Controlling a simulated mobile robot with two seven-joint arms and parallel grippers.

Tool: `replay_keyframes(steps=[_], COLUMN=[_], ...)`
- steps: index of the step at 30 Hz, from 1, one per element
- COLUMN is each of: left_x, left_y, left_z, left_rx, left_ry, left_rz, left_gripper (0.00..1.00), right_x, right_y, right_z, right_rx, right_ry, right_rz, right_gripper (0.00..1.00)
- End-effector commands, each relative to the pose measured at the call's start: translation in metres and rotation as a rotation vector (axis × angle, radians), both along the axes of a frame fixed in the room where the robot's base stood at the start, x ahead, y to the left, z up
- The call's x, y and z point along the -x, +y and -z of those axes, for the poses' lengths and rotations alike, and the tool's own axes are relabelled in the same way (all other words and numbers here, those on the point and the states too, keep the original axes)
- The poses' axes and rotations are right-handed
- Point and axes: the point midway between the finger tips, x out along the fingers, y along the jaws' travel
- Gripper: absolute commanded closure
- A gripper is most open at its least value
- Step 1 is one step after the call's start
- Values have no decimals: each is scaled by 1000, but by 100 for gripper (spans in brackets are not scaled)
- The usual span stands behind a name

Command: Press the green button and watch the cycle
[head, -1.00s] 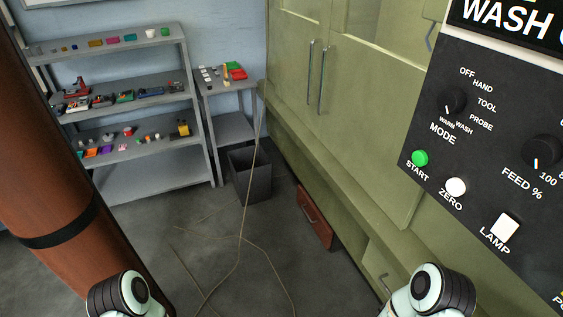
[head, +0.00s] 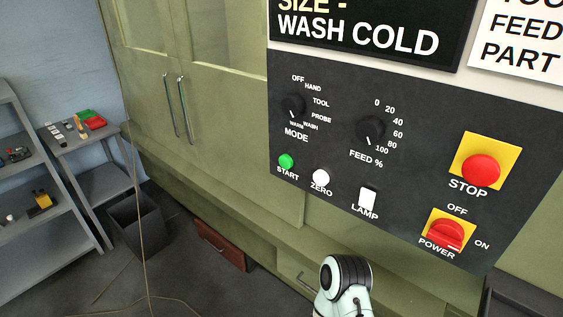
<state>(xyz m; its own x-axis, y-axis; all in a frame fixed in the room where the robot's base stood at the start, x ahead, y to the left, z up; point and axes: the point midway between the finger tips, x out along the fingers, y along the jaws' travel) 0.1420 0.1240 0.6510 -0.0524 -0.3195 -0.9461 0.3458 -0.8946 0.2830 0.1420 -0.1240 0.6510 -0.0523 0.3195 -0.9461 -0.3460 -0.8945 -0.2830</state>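The green START button (head: 286,161) is on the dark control panel (head: 330,93) in the head view, left of the white ZERO button (head: 321,177) and below the MODE knob (head: 293,105). A round white and black link of one of my arms shows at the bottom, below the panel and apart from it. No gripper fingers show in this view.
The panel also has a FEED % knob (head: 370,130), a white LAMP switch (head: 367,197), a red STOP button (head: 481,169) and a red POWER switch (head: 445,236). Green cabinet doors (head: 215,120) are behind. A small table (head: 100,140) and a dark bin (head: 135,222) stand at left.

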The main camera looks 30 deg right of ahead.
Motion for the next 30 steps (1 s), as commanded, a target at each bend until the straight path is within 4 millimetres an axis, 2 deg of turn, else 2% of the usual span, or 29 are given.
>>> replay_keyframes(steps=[8,9,15,30], left_x=[0,0,0,0], left_y=[0,0,0,0], left_z=[0,0,0,0], left_rx=[0,0,0,0], left_ry=[0,0,0,0], left_rz=[0,0,0,0], left_gripper=[100,100,100,100], right_x=[0,0,0,0], right_y=[0,0,0,0], right_z=[0,0,0,0], right_rx=[0,0,0,0], right_ry=[0,0,0,0], right_rz=[-1,0,0,0], right_gripper=[33,36,100,100])
